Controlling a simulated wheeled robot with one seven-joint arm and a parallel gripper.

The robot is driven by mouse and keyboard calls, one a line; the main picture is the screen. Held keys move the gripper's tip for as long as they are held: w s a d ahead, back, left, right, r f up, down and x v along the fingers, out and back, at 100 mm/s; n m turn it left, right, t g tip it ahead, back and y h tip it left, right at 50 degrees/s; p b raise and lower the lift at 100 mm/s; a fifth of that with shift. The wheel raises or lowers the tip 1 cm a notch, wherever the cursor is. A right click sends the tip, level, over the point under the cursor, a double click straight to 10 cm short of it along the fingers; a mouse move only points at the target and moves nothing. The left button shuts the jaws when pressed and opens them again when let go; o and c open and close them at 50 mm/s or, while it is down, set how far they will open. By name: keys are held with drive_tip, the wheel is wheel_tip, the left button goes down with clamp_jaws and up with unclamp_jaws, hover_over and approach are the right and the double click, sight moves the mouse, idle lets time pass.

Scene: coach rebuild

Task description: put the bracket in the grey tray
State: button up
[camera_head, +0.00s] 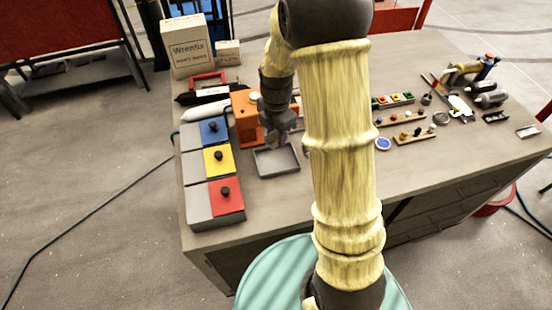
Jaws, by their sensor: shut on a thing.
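The grey tray (284,162) is a shallow rectangular tray on the workbench, left of my arm and near the front edge. It looks empty. My gripper (274,141) points down just above the tray's back edge. It is shut on a small grey piece, apparently the bracket, which hangs between the fingertips. The fingers and the distance hide most of the piece's shape.
A block of compartments with blue, yellow and red knobbed lids (218,160) stands left of the tray. An orange stand (246,115) is close behind. Boxes (188,46) are at the back left. Small parts and tools (415,118) lie right of my arm.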

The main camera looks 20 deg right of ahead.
sight(276, 140)
wheel_tip(276, 140, down, 6)
drive_tip(key=shift+r+p, duration=0.15)
drive_tip(key=shift+p, duration=0.35)
drive_tip(key=shift+f+p, duration=0.45)
drive_tip(key=shift+f, duration=1.65)
drive_tip(key=shift+f, duration=0.2)
drive_tip(key=o, duration=1.1)
drive_tip(key=shift+r, duration=0.1)
